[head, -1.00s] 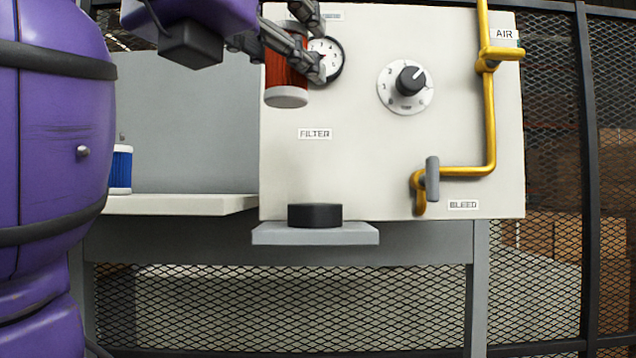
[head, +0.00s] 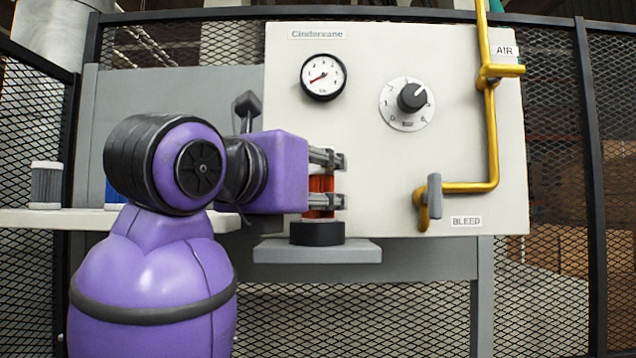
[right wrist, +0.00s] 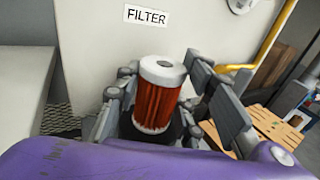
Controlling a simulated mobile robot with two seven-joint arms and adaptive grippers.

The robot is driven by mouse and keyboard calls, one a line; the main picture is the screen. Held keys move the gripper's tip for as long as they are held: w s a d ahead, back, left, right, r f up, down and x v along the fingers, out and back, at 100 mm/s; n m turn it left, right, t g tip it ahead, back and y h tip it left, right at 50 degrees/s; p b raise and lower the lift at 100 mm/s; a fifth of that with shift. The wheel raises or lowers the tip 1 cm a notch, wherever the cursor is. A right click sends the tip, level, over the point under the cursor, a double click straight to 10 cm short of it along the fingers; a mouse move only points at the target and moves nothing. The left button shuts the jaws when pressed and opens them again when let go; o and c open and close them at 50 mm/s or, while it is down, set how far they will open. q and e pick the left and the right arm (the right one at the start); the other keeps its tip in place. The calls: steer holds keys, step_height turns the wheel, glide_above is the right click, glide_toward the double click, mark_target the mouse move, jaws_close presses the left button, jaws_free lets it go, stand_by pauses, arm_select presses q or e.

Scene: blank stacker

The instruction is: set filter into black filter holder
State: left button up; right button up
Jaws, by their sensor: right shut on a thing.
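The red pleated filter (head: 321,186) stands upright at the black filter holder (head: 317,233). My left gripper is not in view.
The holder sits on a small grey ledge (head: 318,252) below the white panel (head: 370,140). The panel bears a gauge (head: 323,75), a knob (head: 412,97) and a yellow pipe (head: 491,140) with a grey bleed handle (head: 433,195). A grey filter (head: 46,185) stands on the left shelf (head: 30,218).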

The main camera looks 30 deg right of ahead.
steer(key=shift+s+f, duration=0.1)
steer(key=shift+f, duration=0.55)
steer(key=o, duration=1.2)
steer(key=shift+o, duration=0.2)
steer(key=shift+r, duration=0.1)
steer(key=shift+r, duration=0.35)
steer(key=shift+s+a+r, duration=0.1)
steer(key=shift+a+r, duration=0.15)
steer(key=shift+r, duration=0.05)
steer(key=b+v, duration=0.1)
steer(key=v, duration=1)
steer(key=shift+a, duration=0.3)
